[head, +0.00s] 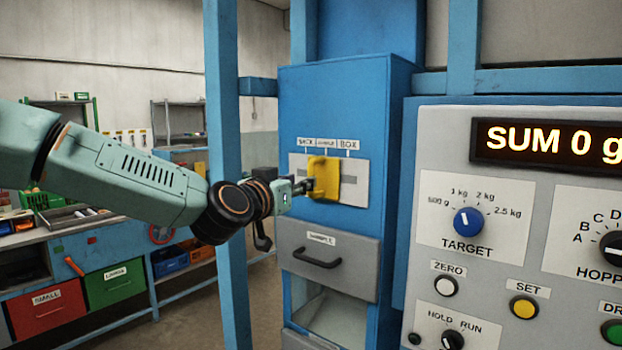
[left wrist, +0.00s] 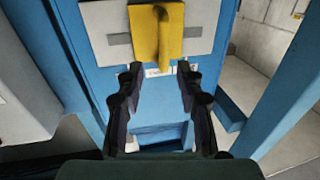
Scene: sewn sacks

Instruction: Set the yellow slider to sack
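The yellow slider (head: 326,181) sits on a pale plate on the blue cabinet front, under the middle label, between the SACK label (head: 305,142) on the left and the BOX label (head: 348,145) on the right. My left gripper (head: 308,186) is at the slider's left side in the head view. In the left wrist view the yellow slider (left wrist: 165,30) shows its raised handle. The fingers of my left gripper (left wrist: 158,72) are spread apart, with the handle's end at the gap between their tips; contact is not clear. My right gripper is not in view.
A grey drawer (head: 325,262) with a dark handle is below the slider. A blue post (head: 224,120) stands left of the cabinet, behind my left arm. A control panel (head: 440,130) with knobs and a display reading SUM 0 g is on the right.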

